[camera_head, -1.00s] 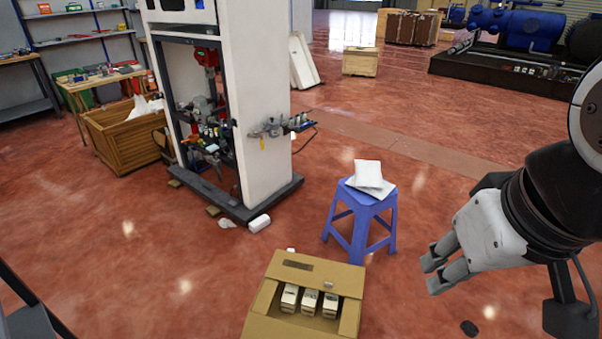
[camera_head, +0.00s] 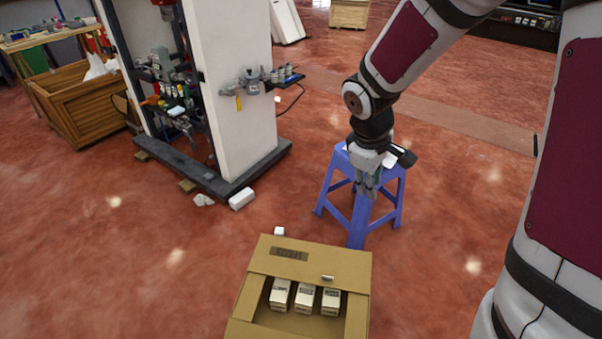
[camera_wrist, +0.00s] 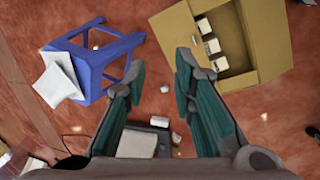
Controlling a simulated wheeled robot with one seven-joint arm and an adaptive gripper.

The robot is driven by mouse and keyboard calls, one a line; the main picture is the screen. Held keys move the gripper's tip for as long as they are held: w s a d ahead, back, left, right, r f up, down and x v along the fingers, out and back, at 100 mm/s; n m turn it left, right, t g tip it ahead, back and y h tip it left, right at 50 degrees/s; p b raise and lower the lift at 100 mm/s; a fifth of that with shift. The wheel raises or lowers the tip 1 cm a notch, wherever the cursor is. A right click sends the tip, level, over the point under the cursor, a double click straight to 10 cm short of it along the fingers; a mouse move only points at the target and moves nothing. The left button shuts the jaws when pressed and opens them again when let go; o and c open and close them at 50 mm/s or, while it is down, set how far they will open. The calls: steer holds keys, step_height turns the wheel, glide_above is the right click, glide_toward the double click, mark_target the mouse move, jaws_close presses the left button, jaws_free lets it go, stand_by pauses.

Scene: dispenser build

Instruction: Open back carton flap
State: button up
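The brown carton (camera_head: 357,318) stands on the floor at the bottom middle of the head view. Its back flap (camera_head: 315,264) is a broad panel with a dark label along the far side; its exact angle is hard to tell. Three small white boxes (camera_head: 304,298) show inside through the opening. My gripper (camera_head: 367,196) points down in front of the blue stool, beyond and right of the carton. In the wrist view my gripper (camera_wrist: 161,64) has its fingers spread with nothing between them. The carton (camera_wrist: 270,35) appears at upper right there, partly behind the right finger.
The blue stool (camera_head: 356,228) is close behind the carton; white packets (camera_wrist: 58,78) lie on it, mostly hidden by my gripper in the head view. A white machine column (camera_head: 230,90) and a wooden crate (camera_head: 78,105) stand at left.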

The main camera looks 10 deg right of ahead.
steer(key=w+a+f+n+y+b, duration=0.1)
steer(key=f+b, duration=0.4)
steer(key=f, duration=1.1)
steer(key=w+a+f+n+g+b, duration=0.1)
steer(key=f+b, duration=0.3)
steer(key=f, duration=1.2)
steer(key=w+a+f+n+y+b, duration=0.1)
steer(key=w+a+f+n+b, duration=0.2)
steer(key=f, duration=1.4)
steer(key=shift+n+g+y+b, duration=0.3)
steer(key=shift+b, duration=1.05)
steer(key=shift+c, duration=0.3)
jaws_close()
